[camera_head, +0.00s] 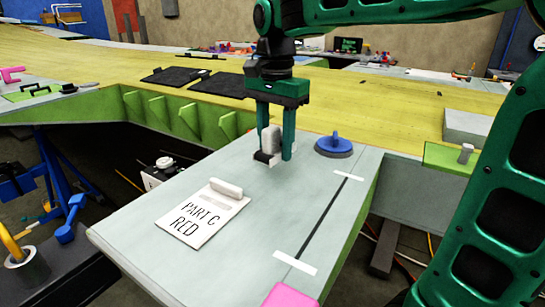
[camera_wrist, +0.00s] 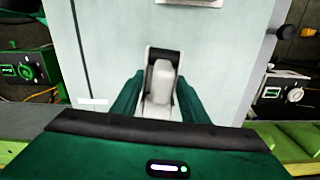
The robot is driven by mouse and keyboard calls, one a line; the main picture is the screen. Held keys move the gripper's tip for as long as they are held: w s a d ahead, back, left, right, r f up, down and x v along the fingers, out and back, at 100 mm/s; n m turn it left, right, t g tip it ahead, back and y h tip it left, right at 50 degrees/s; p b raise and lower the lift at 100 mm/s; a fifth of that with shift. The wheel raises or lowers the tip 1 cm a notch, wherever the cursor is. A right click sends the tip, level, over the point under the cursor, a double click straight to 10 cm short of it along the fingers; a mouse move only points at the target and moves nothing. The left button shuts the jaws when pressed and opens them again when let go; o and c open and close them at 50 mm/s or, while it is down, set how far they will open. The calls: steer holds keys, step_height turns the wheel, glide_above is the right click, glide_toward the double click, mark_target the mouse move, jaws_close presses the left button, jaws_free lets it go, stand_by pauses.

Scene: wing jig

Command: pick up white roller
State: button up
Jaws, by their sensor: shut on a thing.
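The white roller (camera_head: 270,145) is a pale, rounded block with a black end, upright between the fingers of my gripper (camera_head: 275,154) in the head view. My gripper is shut on it, low over the pale grey panel (camera_head: 230,257). I cannot tell whether the roller touches the panel. In the wrist view the roller (camera_wrist: 160,84) sits between the two green fingers of my gripper (camera_wrist: 160,92), with its black part at the far end. The fingers hide part of its sides.
A blue round-based thing (camera_head: 334,146) stands just right of my gripper. A pink thing (camera_head: 290,296) is at the front edge. A black line between white strips crosses the panel's right side.

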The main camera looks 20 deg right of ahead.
steer(key=s+a+r, duration=0.2)
steer(key=s+r, duration=0.4)
steer(key=s, duration=0.5)
steer(key=shift+s+a+r, duration=0.15)
steer(key=shift+a+r, duration=0.1)
steer(key=shift+r, duration=0.1)
